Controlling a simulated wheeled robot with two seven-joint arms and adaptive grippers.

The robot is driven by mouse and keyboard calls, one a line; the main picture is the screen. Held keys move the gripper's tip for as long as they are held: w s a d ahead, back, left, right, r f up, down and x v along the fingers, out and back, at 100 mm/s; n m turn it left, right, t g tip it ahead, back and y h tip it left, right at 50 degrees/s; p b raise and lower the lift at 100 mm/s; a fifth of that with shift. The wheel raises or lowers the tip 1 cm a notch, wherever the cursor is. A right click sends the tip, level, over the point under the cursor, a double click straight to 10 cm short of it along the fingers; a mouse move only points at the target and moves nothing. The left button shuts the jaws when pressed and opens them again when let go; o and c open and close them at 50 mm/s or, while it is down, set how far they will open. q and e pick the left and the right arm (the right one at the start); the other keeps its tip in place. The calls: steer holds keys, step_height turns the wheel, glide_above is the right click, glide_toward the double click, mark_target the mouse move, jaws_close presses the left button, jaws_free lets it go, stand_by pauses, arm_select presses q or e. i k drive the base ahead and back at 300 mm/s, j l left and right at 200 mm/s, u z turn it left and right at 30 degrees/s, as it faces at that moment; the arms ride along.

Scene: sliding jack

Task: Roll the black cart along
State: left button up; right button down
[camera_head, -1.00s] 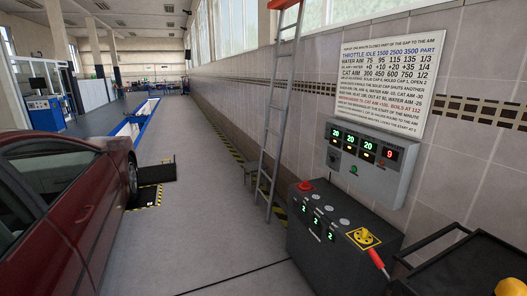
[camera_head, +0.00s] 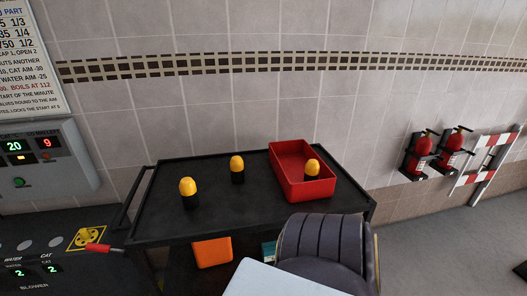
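The black cart (camera_head: 220,219) stands against the tiled wall in the middle of the view, its dark top tray seen from above. Its handle bar (camera_head: 135,203) is at the left end. Two yellow-and-black domed pieces (camera_head: 188,193) (camera_head: 237,169) stand upright on the tray. A red bin (camera_head: 288,159) sits at the tray's right end with a similar yellow-topped piece (camera_head: 312,168) in it. An orange container (camera_head: 211,252) shows below the top. The cart's wheels are hidden. Neither of my grippers is in view.
Fire extinguishers (camera_head: 419,155) hang at right.

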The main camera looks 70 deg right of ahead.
mark_target(255, 212)
steer(key=z, duration=2.05)
